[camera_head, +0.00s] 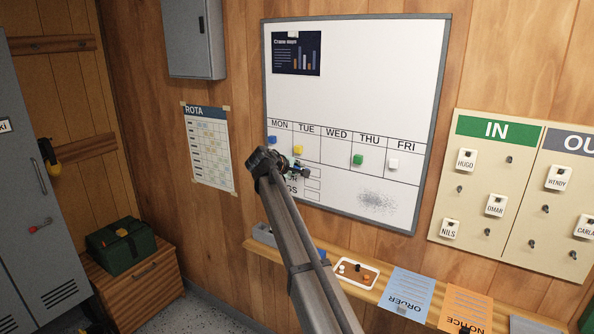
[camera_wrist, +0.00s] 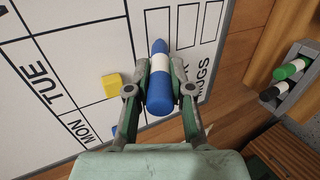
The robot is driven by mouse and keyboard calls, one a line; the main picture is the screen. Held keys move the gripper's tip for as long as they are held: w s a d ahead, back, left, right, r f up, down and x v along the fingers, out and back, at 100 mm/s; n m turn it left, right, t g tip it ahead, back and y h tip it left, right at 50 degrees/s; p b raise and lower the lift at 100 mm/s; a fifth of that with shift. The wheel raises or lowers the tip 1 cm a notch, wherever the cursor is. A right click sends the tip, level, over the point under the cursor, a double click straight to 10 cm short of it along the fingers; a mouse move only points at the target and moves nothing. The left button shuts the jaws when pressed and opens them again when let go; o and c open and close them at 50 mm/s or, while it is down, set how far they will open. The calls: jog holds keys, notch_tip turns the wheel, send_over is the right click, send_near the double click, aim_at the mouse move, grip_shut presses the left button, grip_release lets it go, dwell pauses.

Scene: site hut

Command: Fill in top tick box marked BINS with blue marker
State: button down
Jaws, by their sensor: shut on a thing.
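My gripper (camera_wrist: 161,80) is shut on a blue marker (camera_wrist: 159,101) with a white band. In the wrist view the marker points at the whiteboard (camera_wrist: 73,22); whether its tip touches cannot be told. In the head view my gripper (camera_head: 290,168) is in front of the whiteboard (camera_head: 355,75), below the MON and TUE columns. Tick boxes show right of it, a lower one (camera_head: 312,197) and one above (camera_head: 313,184). The MUGS label (camera_wrist: 207,60) is readable in the wrist view. The BINS label is not readable, and my gripper and the marker cover part of that area.
A yellow magnet (camera_wrist: 113,85) is near the gripper on the board. A marker holder (camera_wrist: 292,88) with green and black markers is at the wrist view's right. A shelf (camera_head: 338,270) runs below the board, with a white tray (camera_head: 377,281) and papers. A grey smudge (camera_head: 378,200) marks the board.

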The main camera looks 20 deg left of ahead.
jog(key=shift+d, duration=0.5)
jog(key=shift+d, duration=0.15)
jog(key=shift+d, duration=0.35)
jog(key=shift+s+d, duration=0.1)
jog(key=shift+s+d, duration=0.1)
jog(key=shift+d, duration=0.3)
dwell(1.1)
jog(key=shift+a, duration=0.15)
jog(key=shift+a, duration=0.4)
